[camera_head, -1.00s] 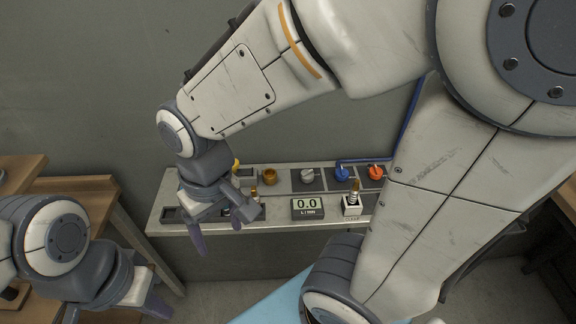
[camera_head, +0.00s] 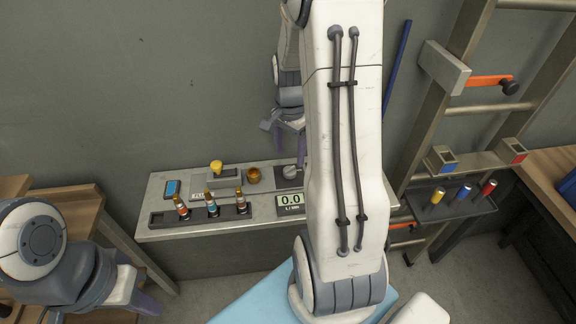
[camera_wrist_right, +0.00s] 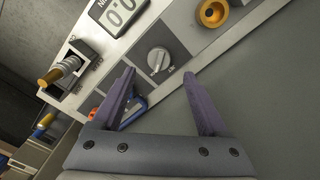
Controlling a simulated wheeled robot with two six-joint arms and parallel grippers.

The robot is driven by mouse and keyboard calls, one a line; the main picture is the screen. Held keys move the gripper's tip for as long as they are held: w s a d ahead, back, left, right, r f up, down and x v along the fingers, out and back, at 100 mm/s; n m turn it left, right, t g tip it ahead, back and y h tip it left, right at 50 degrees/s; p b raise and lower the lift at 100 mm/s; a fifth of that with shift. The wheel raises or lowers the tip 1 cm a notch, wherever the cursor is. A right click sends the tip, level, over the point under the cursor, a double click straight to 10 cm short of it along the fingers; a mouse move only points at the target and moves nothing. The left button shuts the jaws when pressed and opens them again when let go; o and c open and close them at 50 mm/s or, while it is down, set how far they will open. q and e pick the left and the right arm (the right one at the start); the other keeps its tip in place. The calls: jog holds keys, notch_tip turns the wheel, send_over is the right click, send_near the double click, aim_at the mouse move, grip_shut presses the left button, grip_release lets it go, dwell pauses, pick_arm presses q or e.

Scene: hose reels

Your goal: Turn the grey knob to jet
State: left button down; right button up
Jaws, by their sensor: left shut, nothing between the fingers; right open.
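My right gripper (camera_head: 284,138) is open and empty above and behind the knob. In the right wrist view its two purple fingers (camera_wrist_right: 159,76) point toward the knob, one on each side in the picture, apart from it. My left gripper (camera_head: 146,303) is shut and empty at the lower left, away from the bench.
A display (camera_head: 290,200) reads 0.0. A brass fitting (camera_head: 253,176) and a yellow knob (camera_head: 217,167) stand left of the grey knob. A tray (camera_head: 160,219) holds three nozzles. A blue part (camera_wrist_right: 132,112) is near one right finger. A ladder (camera_head: 520,110) stands right.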

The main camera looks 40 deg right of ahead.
aim_at(290, 168)
notch_tip(290, 168, down, 6)
dwell(0.4)
